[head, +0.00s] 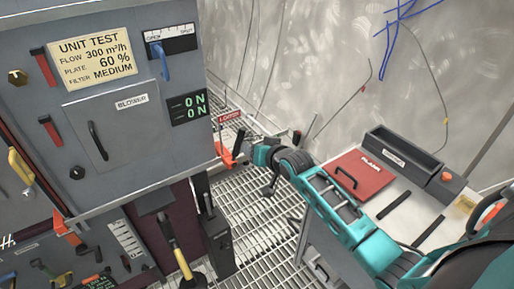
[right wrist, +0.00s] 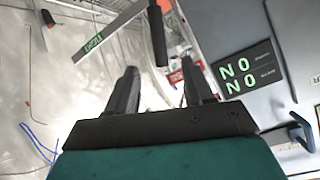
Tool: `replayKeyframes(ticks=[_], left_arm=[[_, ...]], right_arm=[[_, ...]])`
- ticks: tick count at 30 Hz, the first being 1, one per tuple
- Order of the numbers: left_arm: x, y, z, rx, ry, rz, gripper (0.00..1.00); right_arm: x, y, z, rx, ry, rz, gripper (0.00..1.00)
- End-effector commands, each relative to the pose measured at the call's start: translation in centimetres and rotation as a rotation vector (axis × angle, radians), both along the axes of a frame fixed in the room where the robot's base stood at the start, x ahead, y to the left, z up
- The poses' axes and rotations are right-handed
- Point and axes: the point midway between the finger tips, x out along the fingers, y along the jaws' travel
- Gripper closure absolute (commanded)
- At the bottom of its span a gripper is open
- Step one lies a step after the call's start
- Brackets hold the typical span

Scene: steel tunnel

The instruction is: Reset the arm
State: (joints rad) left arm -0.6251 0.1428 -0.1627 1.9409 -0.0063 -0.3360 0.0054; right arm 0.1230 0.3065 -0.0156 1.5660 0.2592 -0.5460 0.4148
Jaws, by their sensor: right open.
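My right arm comes in from the lower right of the head view. Its gripper (head: 243,156) is beside the right side of the grey control cabinet (head: 140,150), close to a black lever handle (head: 238,142). In the right wrist view the two dark fingers of the right gripper (right wrist: 162,82) are spread apart with nothing between the tips. A black handle (right wrist: 158,35) shows beyond them, apart from the fingers as far as I can tell. My left gripper is in neither view.
The cabinet has a lit "ON ON" display (head: 188,107) and a blue lever (head: 162,62). A bench at right carries a red panel (head: 362,175) and a dark tray (head: 402,155). A yellow-handled lever (head: 181,258) stands below the cabinet. Grated floor (head: 255,215) lies between.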

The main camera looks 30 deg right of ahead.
Motion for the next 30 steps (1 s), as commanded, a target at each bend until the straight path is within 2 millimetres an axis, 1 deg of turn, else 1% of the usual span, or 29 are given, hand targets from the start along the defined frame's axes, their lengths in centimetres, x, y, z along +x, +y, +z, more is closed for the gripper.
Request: replayKeyframes(ticks=[4,17,20,23,25,26,27,29,30], left_arm=[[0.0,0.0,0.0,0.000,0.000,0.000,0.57],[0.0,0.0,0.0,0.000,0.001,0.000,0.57],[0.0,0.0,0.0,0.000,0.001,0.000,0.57],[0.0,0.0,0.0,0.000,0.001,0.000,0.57],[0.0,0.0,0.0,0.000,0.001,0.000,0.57],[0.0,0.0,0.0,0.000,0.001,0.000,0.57],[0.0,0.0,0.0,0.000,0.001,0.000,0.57],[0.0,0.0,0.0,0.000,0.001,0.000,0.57],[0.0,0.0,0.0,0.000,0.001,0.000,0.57]], right_arm=[[-0.3,0.0,0.1,0.000,0.000,-0.001,0.48],[-0.3,0.0,0.1,0.000,0.000,0.000,0.48],[-0.8,0.4,-0.5,-0.009,0.007,0.008,0.48],[-2.9,1.8,-2.5,-0.044,0.031,0.045,0.48],[-5.4,3.4,-4.5,-0.088,0.053,0.089,0.48],[-6.8,4.3,-5.4,-0.109,0.064,0.111,0.48],[-8.7,5.5,-6.6,-0.139,0.076,0.144,0.48],[-11.7,7.2,-8.1,-0.182,0.094,0.193,0.48],[-13.7,8.4,-9.0,-0.209,0.104,0.225,0.48]])
